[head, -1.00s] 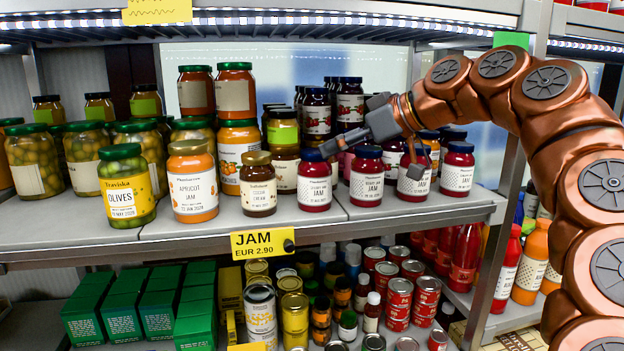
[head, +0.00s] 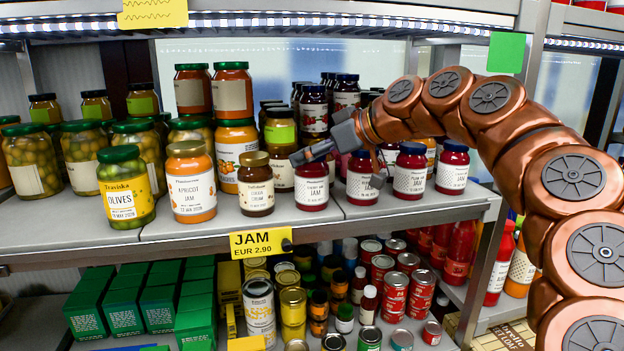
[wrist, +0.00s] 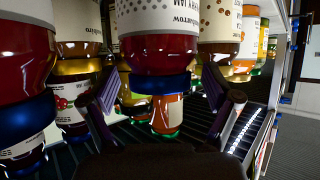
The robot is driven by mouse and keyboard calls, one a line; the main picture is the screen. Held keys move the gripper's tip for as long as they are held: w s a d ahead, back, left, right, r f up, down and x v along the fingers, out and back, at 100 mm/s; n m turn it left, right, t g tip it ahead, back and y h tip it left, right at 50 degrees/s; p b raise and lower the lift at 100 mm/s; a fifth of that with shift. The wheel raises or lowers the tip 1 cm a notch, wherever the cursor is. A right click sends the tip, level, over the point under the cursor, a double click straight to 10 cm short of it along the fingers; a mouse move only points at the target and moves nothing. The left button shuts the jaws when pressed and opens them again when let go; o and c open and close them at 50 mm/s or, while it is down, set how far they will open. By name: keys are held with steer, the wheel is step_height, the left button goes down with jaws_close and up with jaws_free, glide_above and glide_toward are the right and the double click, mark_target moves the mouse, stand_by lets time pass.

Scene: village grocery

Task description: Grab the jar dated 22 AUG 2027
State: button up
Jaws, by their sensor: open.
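Several dark red jam jars with blue lids stand in a row on the shelf in the head view: a left one (head: 311,190), a second (head: 363,180), a third (head: 410,172) and a fourth (head: 453,168). Their printed dates are too small to read. My gripper (head: 338,166) is open at lid height by the two left jars, its fingers spread and partly covering them. The wrist view is upside down. There a red jar with a blue lid (wrist: 160,58) shows between the fingers of my gripper (wrist: 160,92); I cannot tell whether they touch it.
A cocoa cream jar (head: 256,190), an apricot jam jar (head: 192,190) and an olive jar (head: 126,190) stand left of the jam jars. More jars stand close behind. A yellow JAM price tag (head: 261,243) hangs on the shelf edge.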

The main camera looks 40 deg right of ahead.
jaws_close()
stand_by(0.6)
